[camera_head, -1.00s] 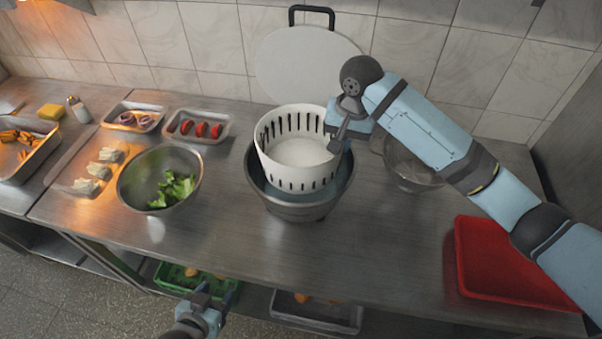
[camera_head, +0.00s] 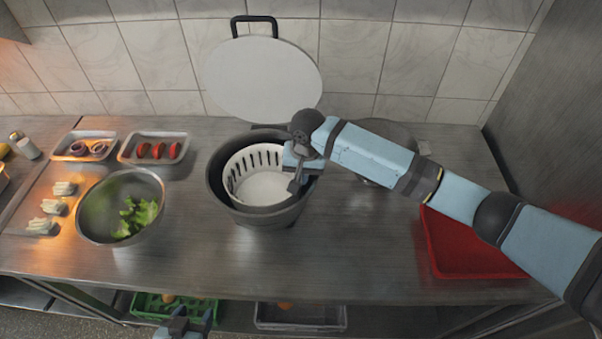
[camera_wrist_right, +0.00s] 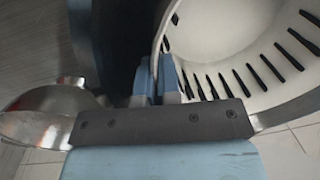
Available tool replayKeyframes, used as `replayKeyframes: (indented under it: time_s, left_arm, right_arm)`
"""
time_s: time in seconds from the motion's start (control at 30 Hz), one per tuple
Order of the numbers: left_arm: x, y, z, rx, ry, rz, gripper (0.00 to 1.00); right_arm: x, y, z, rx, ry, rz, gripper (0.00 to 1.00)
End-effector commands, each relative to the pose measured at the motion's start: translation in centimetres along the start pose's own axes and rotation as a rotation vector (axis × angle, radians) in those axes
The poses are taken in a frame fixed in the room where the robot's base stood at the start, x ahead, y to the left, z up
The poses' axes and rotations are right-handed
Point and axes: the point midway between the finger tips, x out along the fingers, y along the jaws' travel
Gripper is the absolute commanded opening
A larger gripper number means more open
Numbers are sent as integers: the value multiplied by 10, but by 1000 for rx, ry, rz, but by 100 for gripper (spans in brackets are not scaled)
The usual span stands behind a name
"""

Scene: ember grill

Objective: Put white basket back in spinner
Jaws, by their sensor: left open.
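The white slotted basket (camera_head: 258,188) sits low inside the dark grey spinner bowl (camera_head: 250,217), its rim slightly tilted and near the bowl's rim. In the right wrist view the basket (camera_wrist_right: 215,30) fills the upper right, with the dark spinner wall (camera_wrist_right: 120,40) on the left. My right gripper (camera_head: 296,180) is at the basket's right rim; its fingers (camera_wrist_right: 166,82) are close together on the basket wall. The basket's underside is hidden. My left gripper (camera_head: 190,322) is open and empty at the bottom edge, in front of the counter.
A white round lid (camera_head: 262,82) with a black handle leans on the tiled wall behind the spinner. A metal bowl with lettuce (camera_head: 122,208) stands left. A red tray (camera_head: 465,250) lies right, under my right arm. A metal bowl (camera_head: 385,140) is partly hidden behind that arm.

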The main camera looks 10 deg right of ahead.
Motion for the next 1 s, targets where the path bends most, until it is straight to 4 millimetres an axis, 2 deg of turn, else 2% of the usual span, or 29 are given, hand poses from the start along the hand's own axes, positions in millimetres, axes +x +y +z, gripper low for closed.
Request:
replayKeyframes:
  time_s: [0.17, 0.23, 0.27, 0.57, 0.77, 1.0]
  left_arm:
    - [1, 0, -2, 0, 3, -1, 58]
    - [2, -1, -3, 0, 5, -1, 58]
    - [2, -1, -3, 1, 5, -1, 58]
    - [3, -1, -2, 1, 5, -1, 58]
    - [4, 0, 1, 0, 3, 0, 58]
    - [6, 1, 6, -2, 1, 2, 58]
  right_arm:
    - [0, 0, 0, 0, 0, -1, 0]
    - [2, 0, 0, 0, 0, 0, 13]
    - [2, 0, 0, 0, 0, 0, 14]
    - [0, 0, 0, -1, 1, -1, 14]
    - [-28, -1, -1, -2, 3, -4, 14]
    - [-80, -1, -1, -1, 2, -4, 14]
